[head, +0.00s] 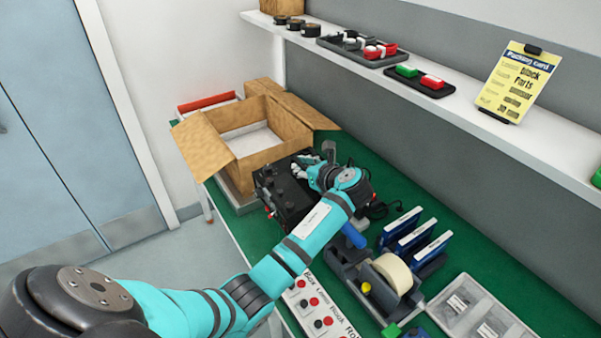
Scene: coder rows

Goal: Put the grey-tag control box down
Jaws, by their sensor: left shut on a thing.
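The control box (285,193) is a black box with small knobs on top, in the middle of the head view beside the open carton. A small grey patch (308,159) shows at its far edge. My left gripper (312,170) is at the box's right side and shut on it; my wrist hides part of the box and the fingertips are hard to make out. Whether the box touches the green bench (262,232) cannot be told. My right gripper is not in view.
An open cardboard carton (243,152) stands just behind the control box. A tape dispenser (392,273), blue-edged folders (413,238) and a clear parts tray (470,312) are on the right. A shelf (460,118) with small trays runs above.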

